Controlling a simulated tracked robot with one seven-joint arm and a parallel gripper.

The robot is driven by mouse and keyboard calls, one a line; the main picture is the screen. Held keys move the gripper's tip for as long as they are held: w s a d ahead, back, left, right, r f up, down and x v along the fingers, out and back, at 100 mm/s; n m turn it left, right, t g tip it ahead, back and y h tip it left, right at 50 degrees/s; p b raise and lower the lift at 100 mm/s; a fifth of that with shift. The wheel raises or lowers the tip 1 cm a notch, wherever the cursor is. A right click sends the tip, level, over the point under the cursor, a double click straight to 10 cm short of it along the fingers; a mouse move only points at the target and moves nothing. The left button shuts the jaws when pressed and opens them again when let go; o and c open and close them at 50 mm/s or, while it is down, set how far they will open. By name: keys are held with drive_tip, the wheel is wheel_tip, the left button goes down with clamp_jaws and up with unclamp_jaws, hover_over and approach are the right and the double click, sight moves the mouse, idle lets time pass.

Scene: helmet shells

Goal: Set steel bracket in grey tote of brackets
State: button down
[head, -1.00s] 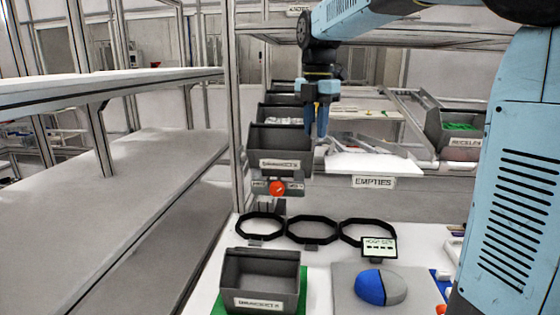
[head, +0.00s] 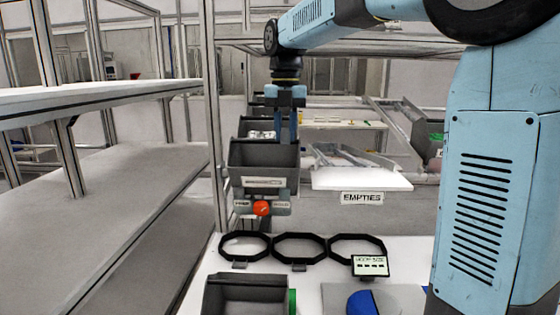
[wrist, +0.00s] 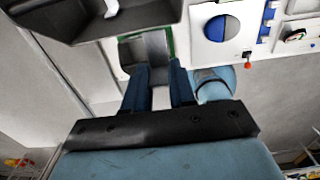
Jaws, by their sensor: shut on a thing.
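My gripper (head: 285,122) points down in the head view, at the back right of the front dark grey rack tote (head: 262,178). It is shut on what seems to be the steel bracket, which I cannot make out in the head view. In the wrist view, a lighter grey piece (wrist: 157,45) shows beyond the fingertips, hard to separate from the background. The second rack tote (head: 243,126) behind holds pale metal pieces. Another grey tote (head: 246,281) stands on the bench. A dark tote (wrist: 75,28) fills the wrist view's upper left.
A white EMPTIES shelf (head: 362,180) lies right of the rack totes. A red knob (head: 262,208) sits below the front tote. Three black rings (head: 300,262), a small display (head: 370,266) and a blue-and-grey shell (head: 362,303) are on the bench. A metal post (head: 211,120) stands left.

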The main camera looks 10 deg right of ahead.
drive_tip(key=w+f, duration=0.6)
drive_tip(key=f, duration=0.3)
drive_tip(key=shift+w+f, duration=0.2)
drive_tip(key=shift+f, duration=0.1)
drive_tip(key=shift+s+d+f, duration=0.1)
drive_tip(key=shift+d+f, duration=0.05)
drive_tip(key=shift+f, duration=0.5)
drive_tip(key=c, duration=0.9)
unclamp_jaws()
drive_tip(key=shift+s+f, duration=0.1)
drive_tip(key=shift+c, duration=0.2)
wheel_tip(320, 180, up, 14)
drive_tip(key=shift+f, duration=0.25)
